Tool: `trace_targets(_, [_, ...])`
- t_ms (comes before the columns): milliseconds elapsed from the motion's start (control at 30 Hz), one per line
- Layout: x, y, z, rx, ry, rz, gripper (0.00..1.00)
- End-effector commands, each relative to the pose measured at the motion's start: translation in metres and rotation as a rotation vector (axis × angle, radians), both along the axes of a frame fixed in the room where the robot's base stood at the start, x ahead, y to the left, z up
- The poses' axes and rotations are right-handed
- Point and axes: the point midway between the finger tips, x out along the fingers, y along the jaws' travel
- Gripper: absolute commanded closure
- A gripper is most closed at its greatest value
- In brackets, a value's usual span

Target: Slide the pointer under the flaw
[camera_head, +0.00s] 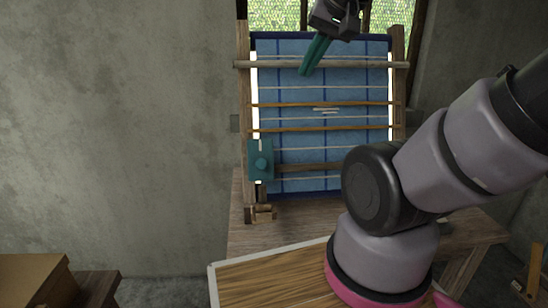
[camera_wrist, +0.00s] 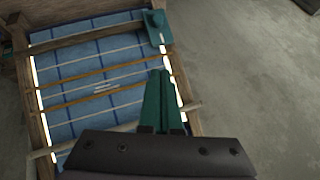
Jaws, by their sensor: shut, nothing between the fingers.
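The pointer looks to be the teal block with a round knob (camera_head: 261,162) at the lower left of the upright loom; it also shows in the wrist view (camera_wrist: 154,28). The flaw looks to be a cluster of short pale threads (camera_head: 325,110) on the blue cloth (camera_head: 350,83), higher than the pointer and to its right; it shows in the wrist view too (camera_wrist: 106,87). My gripper (camera_head: 305,72) has teal fingers, shut and empty, in front of the upper cloth. In the wrist view its fingertips (camera_wrist: 160,72) are apart from the pointer.
The wooden loom frame (camera_head: 398,85) carries several cross bars, including a thick upper rod (camera_head: 285,64) near my fingers. A wooden bar (camera_head: 330,168) runs right from the pointer. A table (camera_head: 275,282) stands in front. The grey wall at left is clear.

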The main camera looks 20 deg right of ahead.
Motion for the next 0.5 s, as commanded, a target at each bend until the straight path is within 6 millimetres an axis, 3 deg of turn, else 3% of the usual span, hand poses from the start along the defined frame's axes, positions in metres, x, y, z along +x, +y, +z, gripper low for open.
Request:
trace_targets(467, [0.0000,0.0000,0.0000,0.000,0.000,0.000,1.00])
trace_targets(500, [0.0001,0.0000,0.0000,0.000,0.000,0.000,0.92])
